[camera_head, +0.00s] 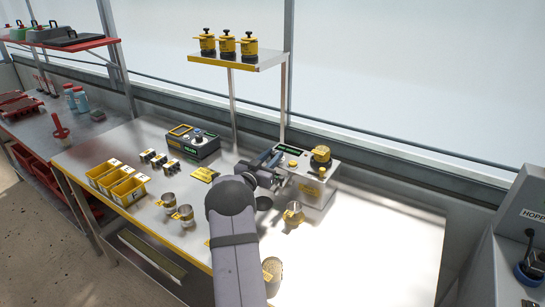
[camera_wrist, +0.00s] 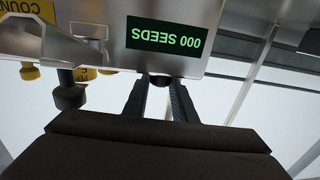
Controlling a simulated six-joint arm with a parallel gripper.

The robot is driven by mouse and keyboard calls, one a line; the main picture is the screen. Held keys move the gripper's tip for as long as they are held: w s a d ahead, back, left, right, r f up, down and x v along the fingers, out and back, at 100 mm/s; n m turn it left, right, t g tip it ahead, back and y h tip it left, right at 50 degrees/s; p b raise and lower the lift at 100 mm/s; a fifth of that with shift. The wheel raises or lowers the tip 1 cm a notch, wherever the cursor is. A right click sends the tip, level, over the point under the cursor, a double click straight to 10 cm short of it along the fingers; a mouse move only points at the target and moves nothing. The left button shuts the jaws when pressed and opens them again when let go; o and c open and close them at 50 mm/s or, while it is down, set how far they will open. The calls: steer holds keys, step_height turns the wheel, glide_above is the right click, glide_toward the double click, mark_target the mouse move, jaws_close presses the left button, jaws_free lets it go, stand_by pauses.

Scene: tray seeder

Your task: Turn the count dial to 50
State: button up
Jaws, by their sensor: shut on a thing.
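The seed counter (camera_head: 318,190) is a metal box on the bench, with a yellow-topped part on it and a yellow label on its front. In the wrist view its display (camera_wrist: 163,32) appears upside down and reads "000 SEEDS" in green. A small dark round dial (camera_wrist: 160,80) sits at the box edge beside the display. My gripper (camera_wrist: 160,95) has a finger on each side of this dial and is shut on it. In the head view my gripper (camera_head: 272,160) is at the counter's left end, and the dial cannot be made out there. Its pointer and scale are not readable.
A second box (camera_head: 192,143) with a green display stands left of my gripper. Yellow bins (camera_head: 117,182), metal cups (camera_head: 178,211) and small dark-and-yellow parts are on the bench. A shelf (camera_head: 240,61) with yellow canisters is behind. The bench at right is clear.

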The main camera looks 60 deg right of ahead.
steer(key=shift+w+r+m+g, duration=0.15)
steer(key=shift+m+g, duration=0.6)
steer(key=shift+g, duration=0.4)
steer(key=shift+w+f+m+g, duration=0.15)
steer(key=shift+m+g, duration=0.6)
steer(key=shift+g, duration=0.4)
steer(key=shift+r+m+g+b, duration=0.1)
steer(key=shift+m+g+b, duration=0.2)
steer(key=shift+g+b, duration=0.25)
steer(key=shift+w+d+r+m+g+y+b, duration=0.1)
steer(key=shift+m+g+y+b, duration=0.25)
steer(key=shift+g+b, duration=0.2)
steer(key=shift+r+m+g+y+b, duration=0.1)
steer(key=shift+m+g+y+b, duration=0.15)
steer(key=shift+m+g+b, duration=0.25)
steer(key=o, duration=1)
steer(key=shift+f, duration=0.1)
steer(key=shift+o, duration=0.2)
steer(key=shift+f, duration=0.15)
steer(key=shift+a, duration=0.2)
